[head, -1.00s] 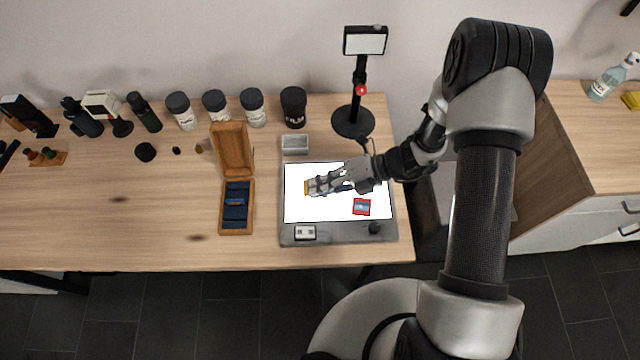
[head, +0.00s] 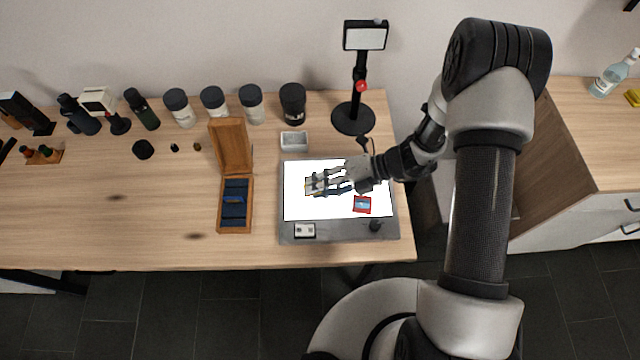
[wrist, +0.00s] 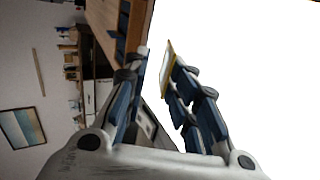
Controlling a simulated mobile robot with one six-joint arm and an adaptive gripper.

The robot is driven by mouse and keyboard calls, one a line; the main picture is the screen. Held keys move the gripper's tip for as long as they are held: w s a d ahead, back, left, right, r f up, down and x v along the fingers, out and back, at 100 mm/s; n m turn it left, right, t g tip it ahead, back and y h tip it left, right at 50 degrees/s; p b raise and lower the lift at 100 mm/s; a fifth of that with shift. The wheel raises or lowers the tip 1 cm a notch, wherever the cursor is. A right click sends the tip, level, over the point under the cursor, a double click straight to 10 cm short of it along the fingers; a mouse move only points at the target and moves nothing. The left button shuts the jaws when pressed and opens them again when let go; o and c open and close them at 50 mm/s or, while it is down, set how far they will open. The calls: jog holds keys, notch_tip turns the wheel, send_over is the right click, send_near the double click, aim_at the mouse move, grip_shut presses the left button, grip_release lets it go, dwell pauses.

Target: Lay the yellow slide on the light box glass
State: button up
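The yellow slide (head: 309,187) is at the left-middle of the white light box glass (head: 300,210), at my fingertips. In the wrist view the yellow slide (wrist: 168,69) shows at a steep slant beside the right finger's tip. Whether it lies fully flat or touches that finger is hard to tell. My gripper (head: 319,185) reaches in from the right, low over the glass. In the wrist view my gripper (wrist: 157,58) has its fingers apart, with a gap between the left finger and the slide. The fingers partly cover the slide in the head view.
A red-framed slide (head: 362,205) lies on the glass, lower right. A pale slide (head: 305,231) and a dark knob (head: 376,225) are on the front strip. An open wooden box (head: 221,217) stands left, a small tray (head: 294,142) behind, and a stand (head: 353,119) at back right.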

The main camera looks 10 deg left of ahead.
jog(key=shift+d, duration=0.1)
jog(key=v, duration=1.1)
jog(key=shift+w+d+r, duration=0.15)
jog(key=shift+d+r, duration=0.05)
jog(key=shift+d, duration=0.15)
jog(key=shift+r, duration=0.1)
jog(key=s+d+r+n+h, duration=0.2)
jog(key=s+r+n+h, duration=0.1)
jog(key=r+n, duration=0.5)
jog(key=s+d+r+n+h, duration=0.2)
jog(key=s+r+n+h, duration=0.15)
jog(key=r+n, duration=0.45)
jog(key=s+d+r+n+t+h, duration=0.5)
jog(key=s+d+r+n+t, duration=0.2)
jog(key=n, duration=1)
jog(key=shift+s+d+r, duration=0.5)
jog(key=shift+s+r, duration=0.7)
jog(key=shift+s, duration=0.4)
